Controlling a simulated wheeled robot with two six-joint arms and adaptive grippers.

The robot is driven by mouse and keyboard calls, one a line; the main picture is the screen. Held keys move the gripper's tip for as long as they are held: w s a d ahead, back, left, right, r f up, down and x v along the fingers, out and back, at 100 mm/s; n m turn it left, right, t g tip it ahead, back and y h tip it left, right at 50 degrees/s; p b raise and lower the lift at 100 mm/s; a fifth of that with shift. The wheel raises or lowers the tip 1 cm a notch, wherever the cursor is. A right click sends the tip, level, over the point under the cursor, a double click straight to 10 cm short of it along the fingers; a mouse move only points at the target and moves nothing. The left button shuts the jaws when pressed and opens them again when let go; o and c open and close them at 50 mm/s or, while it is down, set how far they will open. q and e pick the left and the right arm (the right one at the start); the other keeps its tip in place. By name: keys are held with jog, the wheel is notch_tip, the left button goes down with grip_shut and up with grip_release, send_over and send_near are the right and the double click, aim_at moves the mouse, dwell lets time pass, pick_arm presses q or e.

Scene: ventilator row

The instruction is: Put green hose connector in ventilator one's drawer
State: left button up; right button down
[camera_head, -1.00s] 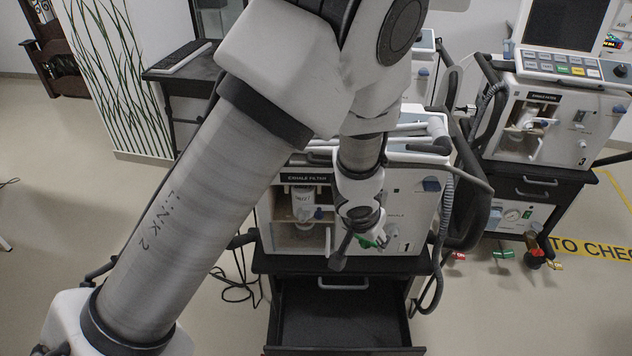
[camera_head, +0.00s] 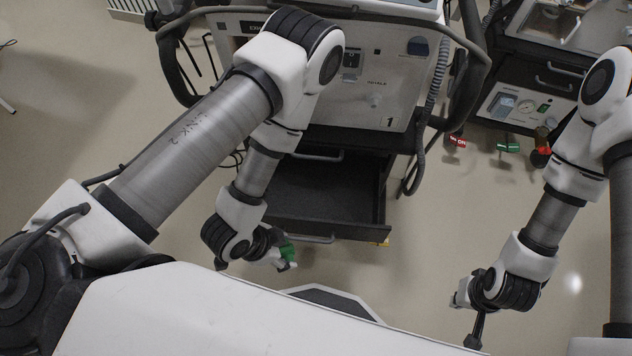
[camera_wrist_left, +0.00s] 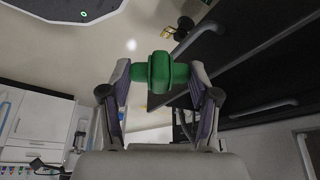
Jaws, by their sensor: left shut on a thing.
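The green hose connector (camera_head: 287,253) is in my left gripper (camera_head: 282,262), just in front of the open drawer and outside it, near the drawer's front left. In the left wrist view the connector (camera_wrist_left: 160,72) sits crosswise between the two fingertips, which press on its ends. Ventilator one (camera_head: 385,95), marked "1", stands on a dark cart. The cart's top drawer (camera_head: 325,190) is pulled out and its visible floor is empty. My left arm covers part of the ventilator's left side. My right gripper (camera_head: 477,335) is at the lower right, far from the drawer; its jaw opening is unclear.
A hose (camera_head: 410,170) hangs at the cart's right side. Another cart (camera_head: 545,70) stands at the upper right, with red and green fittings below it. The floor between the drawer and my right arm is clear.

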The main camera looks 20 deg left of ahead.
aim_at(306, 193)
pick_arm(q)
jog(key=shift+m, duration=0.3)
jog(key=w+b, duration=0.1)
jog(key=w, duration=0.2)
jog(key=w+a+b, duration=0.1)
jog(key=w+b, duration=0.1)
jog(key=w, duration=0.1)
jog(key=w+a+b, duration=0.1)
jog(key=w+b, duration=0.1)
jog(key=w, duration=0.2)
jog(key=shift+w+r, duration=0.1)
jog(key=shift+r, duration=0.25)
jog(key=w+a+r+b, duration=0.1)
jog(key=w+r+b, duration=0.4)
jog(key=w, duration=0.5)
notch_tip(306, 193, down, 16)
jog(key=b, duration=0.6)
jog(key=shift+s+f, duration=0.1)
jog(key=shift+f, duration=0.25)
jog(key=shift+r, duration=0.1)
jog(key=shift+c, duration=0.3)
